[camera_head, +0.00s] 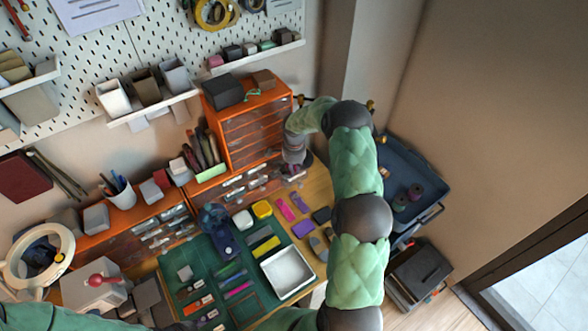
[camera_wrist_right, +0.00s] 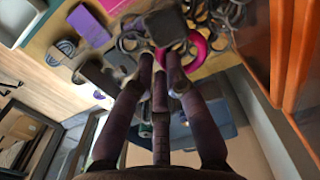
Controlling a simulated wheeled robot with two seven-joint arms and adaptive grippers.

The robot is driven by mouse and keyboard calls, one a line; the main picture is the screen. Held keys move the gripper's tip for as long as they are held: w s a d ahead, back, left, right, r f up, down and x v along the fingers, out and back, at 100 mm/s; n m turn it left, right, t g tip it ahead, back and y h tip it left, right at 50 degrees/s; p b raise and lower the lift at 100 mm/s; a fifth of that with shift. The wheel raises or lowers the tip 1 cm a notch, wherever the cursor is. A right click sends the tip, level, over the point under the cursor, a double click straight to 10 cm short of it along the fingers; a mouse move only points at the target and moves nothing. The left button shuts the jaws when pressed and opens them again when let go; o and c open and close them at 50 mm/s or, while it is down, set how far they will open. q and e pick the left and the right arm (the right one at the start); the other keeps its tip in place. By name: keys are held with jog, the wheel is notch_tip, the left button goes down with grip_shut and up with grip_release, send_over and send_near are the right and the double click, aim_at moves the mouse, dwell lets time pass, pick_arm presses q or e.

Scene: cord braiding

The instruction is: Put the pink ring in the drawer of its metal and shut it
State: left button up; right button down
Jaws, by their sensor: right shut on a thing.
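My right gripper (camera_head: 293,168) is low in front of the orange drawer cabinet (camera_head: 217,133) in the head view. In the right wrist view its fingers (camera_wrist_right: 160,62) are closed together at the pink ring (camera_wrist_right: 203,48), whose arc shows beside the fingertips; part of the ring is hidden by the fingers and a dark block. The ring cannot be made out in the head view. The cabinet has several dark-fronted drawers; their labels are too small to read. Orange panels (camera_wrist_right: 284,50) rise close on the right in the wrist view. My left gripper is out of view.
A green mat (camera_head: 215,262) with tools and a white tray (camera_head: 287,272) lies in front. Purple and pink items (camera_head: 303,228) lie near the gripper. Several dark rings or coils (camera_wrist_right: 130,42) crowd the fingertips. A blue-grey cart (camera_head: 400,165) stands right of the table.

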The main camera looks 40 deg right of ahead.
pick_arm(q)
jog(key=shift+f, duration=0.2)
pick_arm(e)
jog(key=shift+f, duration=0.2)
jog(key=c, duration=1.5)
grip_release()
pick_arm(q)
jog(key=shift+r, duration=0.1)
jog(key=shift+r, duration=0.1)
pick_arm(e)
jog(key=shift+r, duration=0.2)
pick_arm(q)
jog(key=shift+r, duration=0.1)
pick_arm(e)
notch_tip(320, 180, up, 12)
